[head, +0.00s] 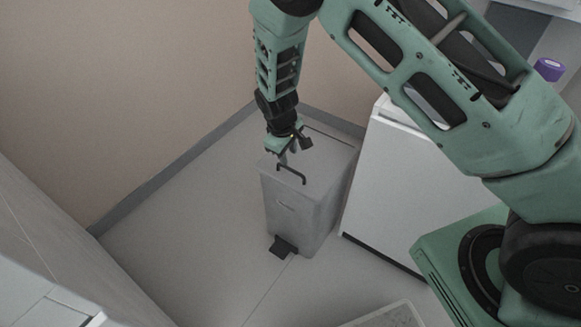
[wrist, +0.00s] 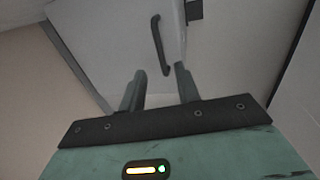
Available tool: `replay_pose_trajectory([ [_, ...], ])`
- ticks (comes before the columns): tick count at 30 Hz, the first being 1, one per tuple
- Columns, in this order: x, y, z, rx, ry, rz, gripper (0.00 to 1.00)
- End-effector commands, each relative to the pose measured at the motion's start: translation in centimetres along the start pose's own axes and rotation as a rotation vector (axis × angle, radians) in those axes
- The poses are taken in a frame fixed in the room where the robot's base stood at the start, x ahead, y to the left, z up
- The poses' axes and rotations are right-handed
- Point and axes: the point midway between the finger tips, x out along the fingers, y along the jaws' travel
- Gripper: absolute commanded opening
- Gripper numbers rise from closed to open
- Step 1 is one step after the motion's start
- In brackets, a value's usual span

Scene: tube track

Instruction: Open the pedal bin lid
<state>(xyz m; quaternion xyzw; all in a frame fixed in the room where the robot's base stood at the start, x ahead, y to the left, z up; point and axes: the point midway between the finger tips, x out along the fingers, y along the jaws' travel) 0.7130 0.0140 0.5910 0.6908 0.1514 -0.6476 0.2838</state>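The grey pedal bin (head: 297,208) stands upright in the corner, its lid (head: 325,160) shut. A dark bar handle (head: 291,174) sits at the lid's front edge, and a black pedal (head: 283,247) is at the foot of the bin. My gripper (head: 282,160) is over the front part of the lid, just behind the handle in the head view. In the wrist view my gripper (wrist: 160,85) has its two fingers apart with nothing between them. The handle (wrist: 160,45) shows beyond the fingertips, between their lines. I cannot tell the exact gap to it.
A white cabinet (head: 385,195) stands close at the bin's right. The wall (head: 150,90) with a grey skirting is behind and left. The floor (head: 200,250) left and in front of the bin is clear. A purple-capped item (head: 548,68) is at the upper right.

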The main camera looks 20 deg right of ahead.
Motion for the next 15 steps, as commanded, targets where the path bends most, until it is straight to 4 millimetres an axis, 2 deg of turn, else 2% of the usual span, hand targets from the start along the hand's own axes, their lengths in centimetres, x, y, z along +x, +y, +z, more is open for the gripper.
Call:
replay_pose_trajectory([
  [1, 1.4, 0.0, 0.1, 0.001, -0.003, -0.001, 0.32],
  [6, 4.4, -0.1, 0.1, 0.0, -0.002, -0.001, 0.32],
  [10, 6.0, 0.0, 0.1, 0.001, -0.002, -0.001, 0.32],
  [15, 6.8, 0.0, 0.0, 0.001, 0.0, 0.0, 0.32],
])
